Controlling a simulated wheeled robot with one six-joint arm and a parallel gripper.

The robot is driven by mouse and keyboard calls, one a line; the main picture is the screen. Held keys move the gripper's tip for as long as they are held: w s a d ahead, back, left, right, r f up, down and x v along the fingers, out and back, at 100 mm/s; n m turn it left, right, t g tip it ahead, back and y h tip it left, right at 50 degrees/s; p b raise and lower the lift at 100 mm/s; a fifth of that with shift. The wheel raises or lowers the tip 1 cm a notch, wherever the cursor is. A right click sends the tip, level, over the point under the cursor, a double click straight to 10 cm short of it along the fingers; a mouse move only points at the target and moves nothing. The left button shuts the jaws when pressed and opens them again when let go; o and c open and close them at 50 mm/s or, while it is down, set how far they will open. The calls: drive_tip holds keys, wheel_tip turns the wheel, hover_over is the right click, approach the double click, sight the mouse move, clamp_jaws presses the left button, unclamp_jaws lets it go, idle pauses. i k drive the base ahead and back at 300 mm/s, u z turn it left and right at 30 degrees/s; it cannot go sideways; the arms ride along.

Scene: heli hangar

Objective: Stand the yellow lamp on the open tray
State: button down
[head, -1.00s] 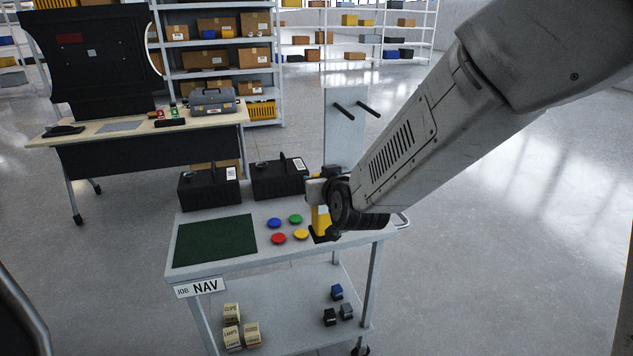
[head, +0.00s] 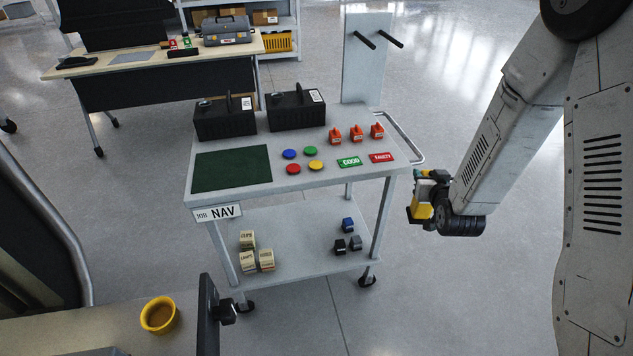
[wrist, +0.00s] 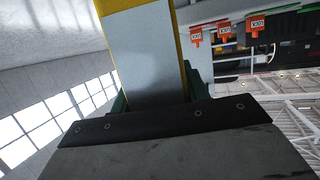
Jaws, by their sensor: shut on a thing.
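My gripper (head: 428,190) is shut on the yellow lamp (head: 421,210), off the right side of the cart and clear of its top. In the wrist view the lamp's yellow and grey body (wrist: 145,55) fills the upper middle, close to the dark jaw plate (wrist: 150,125). Part of the lamp is hidden by my gripper. No thing is plainly marked as the open tray. A flat dark green mat (head: 232,168) lies on the cart's top left, and two black boxes with handles (head: 225,122) (head: 296,112) stand behind it; I cannot see inside them.
The cart top (head: 320,178) also carries several coloured discs (head: 303,160), three red tagged blocks (head: 356,133), and GOOD (head: 349,162) and FAULTY (head: 381,157) labels. A panel with two pegs (head: 366,60) rises behind. A yellow pot (head: 159,315) stands lower left. Floor right of the cart is clear.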

sight(82, 335)
drive_tip(key=k, duration=0.45)
drive_tip(key=z, duration=1.45)
drive_tip(key=i, duration=0.9)
drive_tip(key=u, duration=3.25)
